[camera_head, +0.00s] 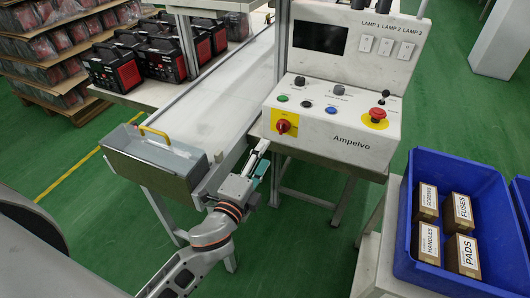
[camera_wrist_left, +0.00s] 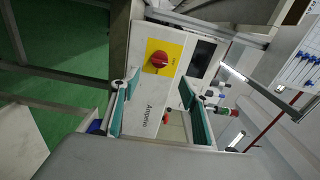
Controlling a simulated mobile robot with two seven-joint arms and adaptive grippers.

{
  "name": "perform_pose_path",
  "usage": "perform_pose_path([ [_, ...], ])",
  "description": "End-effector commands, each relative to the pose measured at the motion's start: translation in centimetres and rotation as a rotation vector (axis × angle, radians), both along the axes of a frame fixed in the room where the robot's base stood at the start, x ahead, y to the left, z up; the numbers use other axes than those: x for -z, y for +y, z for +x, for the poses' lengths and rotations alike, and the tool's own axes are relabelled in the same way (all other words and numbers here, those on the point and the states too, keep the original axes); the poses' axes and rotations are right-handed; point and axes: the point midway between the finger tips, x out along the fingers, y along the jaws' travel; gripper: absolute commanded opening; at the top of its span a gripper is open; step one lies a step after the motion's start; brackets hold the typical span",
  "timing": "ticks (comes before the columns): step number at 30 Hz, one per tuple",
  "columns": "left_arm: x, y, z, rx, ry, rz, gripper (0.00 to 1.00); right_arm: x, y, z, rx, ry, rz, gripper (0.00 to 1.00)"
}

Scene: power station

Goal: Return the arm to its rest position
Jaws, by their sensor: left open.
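My left arm comes in from the bottom of the head view. Its gripper (camera_head: 262,157) is open and empty, close to the lower left front of the white control panel (camera_head: 338,138) marked Ampelvo. In the left wrist view the two teal-lined fingers (camera_wrist_left: 157,86) stand apart, with the panel's red rotary switch (camera_wrist_left: 159,59) on its yellow plate visible beyond the gap. The same red switch (camera_head: 283,126) shows just above the gripper in the head view. I cannot tell whether the fingers touch the panel. My right gripper is not in view.
A grey metal box (camera_head: 152,163) with a yellow handle sits left of the gripper, at the end of the white conveyor (camera_head: 225,88). A blue crate (camera_head: 405,235) with several labelled boxes stands at the right. Black-and-red units (camera_head: 117,68) stand at the back left. Green floor is open at left.

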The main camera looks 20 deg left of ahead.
Motion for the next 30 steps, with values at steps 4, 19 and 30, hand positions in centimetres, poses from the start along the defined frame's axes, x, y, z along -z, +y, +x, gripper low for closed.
perform_pose_path([
  [4,0.0,0.0,0.0,0.000,0.000,0.000,0.45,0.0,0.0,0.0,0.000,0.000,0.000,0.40],
  [19,5.0,0.0,-2.8,0.012,0.144,-0.226,0.45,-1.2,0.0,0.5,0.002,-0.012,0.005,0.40],
  [30,19.9,-0.3,-17.6,-0.178,0.611,-1.089,0.45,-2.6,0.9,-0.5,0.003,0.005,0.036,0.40],
])
